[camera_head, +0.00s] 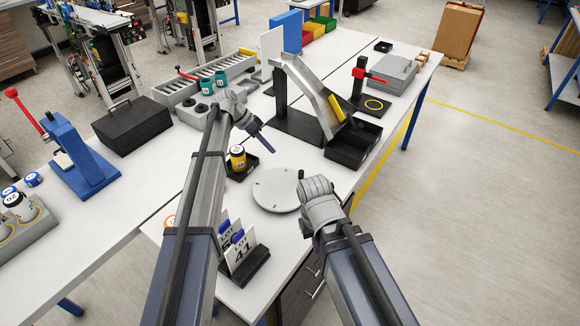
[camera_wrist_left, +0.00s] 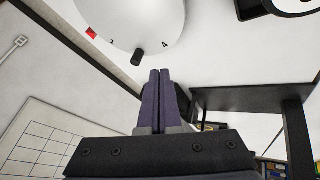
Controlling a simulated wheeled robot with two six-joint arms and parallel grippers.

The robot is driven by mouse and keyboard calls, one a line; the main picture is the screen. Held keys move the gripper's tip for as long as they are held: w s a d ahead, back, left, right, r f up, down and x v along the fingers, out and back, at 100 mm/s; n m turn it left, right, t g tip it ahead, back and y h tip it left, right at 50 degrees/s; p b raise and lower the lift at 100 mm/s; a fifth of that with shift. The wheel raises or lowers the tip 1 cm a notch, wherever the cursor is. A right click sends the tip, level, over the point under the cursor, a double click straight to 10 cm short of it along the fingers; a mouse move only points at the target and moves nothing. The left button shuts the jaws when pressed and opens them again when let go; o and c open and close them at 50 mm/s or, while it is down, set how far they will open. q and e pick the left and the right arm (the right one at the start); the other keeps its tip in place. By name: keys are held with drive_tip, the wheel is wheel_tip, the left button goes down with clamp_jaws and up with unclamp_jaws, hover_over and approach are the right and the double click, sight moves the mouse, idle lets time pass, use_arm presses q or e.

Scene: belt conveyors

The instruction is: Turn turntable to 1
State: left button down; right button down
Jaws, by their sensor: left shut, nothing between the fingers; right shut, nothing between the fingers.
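The turntable (camera_head: 277,190) is a pale round disc on the white bench, with a dark upright knob (camera_head: 301,174) at its far right rim. In the left wrist view the disc (camera_wrist_left: 130,14) shows at the top, with the black knob (camera_wrist_left: 137,57) at its edge. The digit 4 and what looks like a 3 are on the rim, near a red mark (camera_wrist_left: 91,33). My left gripper (camera_head: 271,150) is shut and empty above and beyond the disc; its closed fingers (camera_wrist_left: 159,75) are apart from the knob. My right wrist is right of the disc; its fingers are hidden.
A metal chute (camera_head: 316,88) on a dark stand and a black bin (camera_head: 350,147) are beyond the disc. A yellow-labelled jar (camera_head: 237,158) stands left of it. LOT cards (camera_head: 240,250) stand in front. The bench's right edge is close to my right arm.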

use_arm(q)
drive_tip(key=a+n, duration=0.1)
drive_tip(key=n, duration=0.2)
drive_tip(key=b, duration=0.9)
approach(292, 175)
drive_tip(key=shift+h, duration=0.3)
drive_tip(key=w+f, duration=0.1)
drive_tip(key=d+f, duration=0.1)
drive_tip(key=f, duration=0.1)
drive_tip(key=w+d+f, duration=0.1)
drive_tip(key=shift+w+d+f, duration=0.1)
drive_tip(key=shift+w+f, duration=0.2)
drive_tip(key=shift+f, duration=0.05)
drive_tip(key=shift+s+d+r+m+p, duration=0.15)
drive_tip(key=shift+s+d+r+p, duration=0.1)
drive_tip(key=shift+s+d, duration=0.2)
drive_tip(key=shift+s+d+r+m+p, duration=0.1)
drive_tip(key=shift+s+d+m+p, duration=0.15)
drive_tip(key=shift+d, duration=0.3)
drive_tip(key=shift+s+d, duration=0.45)
drive_tip(key=shift+d, duration=0.15)
